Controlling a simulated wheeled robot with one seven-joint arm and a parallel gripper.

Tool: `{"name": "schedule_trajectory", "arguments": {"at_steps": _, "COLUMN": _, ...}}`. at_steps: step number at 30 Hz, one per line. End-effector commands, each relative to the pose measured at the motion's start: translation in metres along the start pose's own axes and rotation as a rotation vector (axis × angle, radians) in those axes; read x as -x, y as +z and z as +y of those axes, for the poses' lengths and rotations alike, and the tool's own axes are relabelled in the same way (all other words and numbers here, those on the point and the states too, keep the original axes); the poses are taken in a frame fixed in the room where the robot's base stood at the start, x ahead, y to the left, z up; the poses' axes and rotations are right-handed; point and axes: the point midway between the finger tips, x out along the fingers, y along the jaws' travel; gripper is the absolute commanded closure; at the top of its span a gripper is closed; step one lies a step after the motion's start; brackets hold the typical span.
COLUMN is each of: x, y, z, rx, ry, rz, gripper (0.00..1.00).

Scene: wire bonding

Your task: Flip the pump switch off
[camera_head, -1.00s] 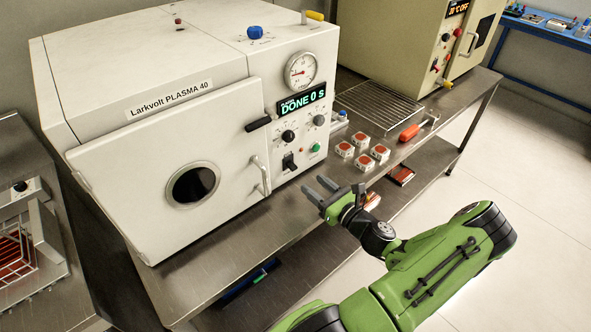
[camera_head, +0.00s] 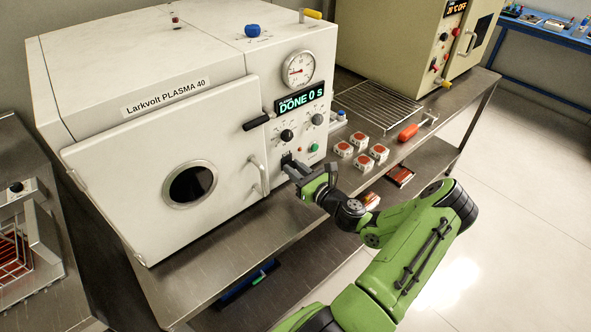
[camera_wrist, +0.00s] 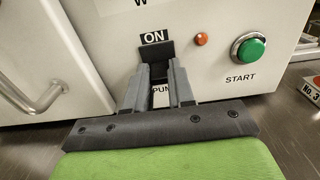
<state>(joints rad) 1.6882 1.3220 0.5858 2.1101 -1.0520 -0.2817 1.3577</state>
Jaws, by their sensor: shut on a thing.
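The black pump switch (camera_wrist: 156,52) is on the white plasma machine's front panel. In the wrist view, the "ON" label is directly above it, and the label below, starting "PU", is partly hidden. My gripper (camera_wrist: 159,75) is shut on the switch, with one grey finger on each side of its lower part. The upper part of the switch shows between and above the fingertips. The machine's display (camera_head: 300,101) reads "DONE 0 s".
The green START button (camera_wrist: 251,48) and a small orange lamp (camera_wrist: 201,39) are right of the switch. The chamber door's handle (camera_head: 259,176) stands out to the left. Several white boxes with red tops (camera_head: 361,161) sit on the bench to the right.

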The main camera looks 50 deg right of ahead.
Motion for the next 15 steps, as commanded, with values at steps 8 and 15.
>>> {"name": "schedule_trajectory", "arguments": {"at_steps": 8, "x": -0.001, "y": -0.008, "z": 0.001, "rx": -0.004, "ry": 0.002, "rz": -0.062, "gripper": 1.00}}
{"name": "schedule_trajectory", "arguments": {"at_steps": 15, "x": -0.002, "y": -0.014, "z": 0.001, "rx": -0.002, "ry": 0.002, "rz": -0.227, "gripper": 1.00}}
